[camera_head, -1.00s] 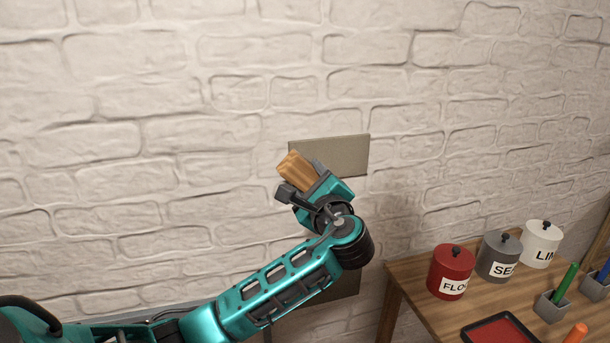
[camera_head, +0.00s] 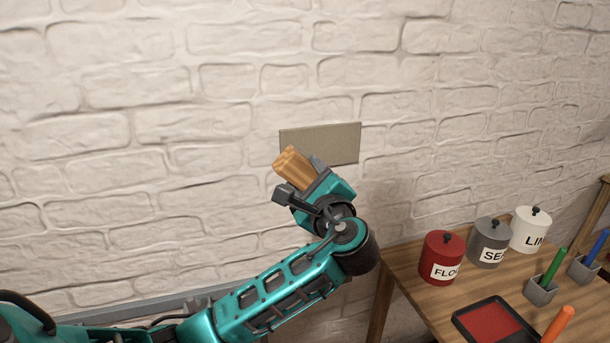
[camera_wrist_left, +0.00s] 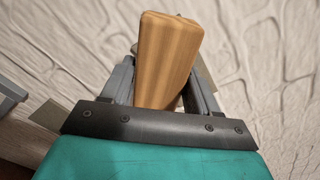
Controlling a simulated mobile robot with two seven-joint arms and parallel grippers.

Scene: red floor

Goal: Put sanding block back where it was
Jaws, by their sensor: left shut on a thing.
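The sanding block (camera_head: 293,167) is a wooden, light brown piece. My left gripper (camera_head: 296,184) is shut on it and holds it up in the air, tilted, in front of the brick wall. In the left wrist view the block (camera_wrist_left: 168,55) stands between the two fingers of the left gripper (camera_wrist_left: 165,90). Its lower end is hidden by the gripper body. A flat grey-beige panel (camera_head: 335,143) on the wall shows behind the block and gripper; the gripper covers its lower left part. My right gripper is not in view.
A wooden table (camera_head: 405,262) stands at the right. On it are a red canister (camera_head: 441,250), a grey canister (camera_head: 488,235), a white canister (camera_head: 529,222), a dark tray with red inside (camera_head: 493,324), a green marker (camera_head: 554,265), a blue one (camera_head: 597,246) and an orange one (camera_head: 560,324).

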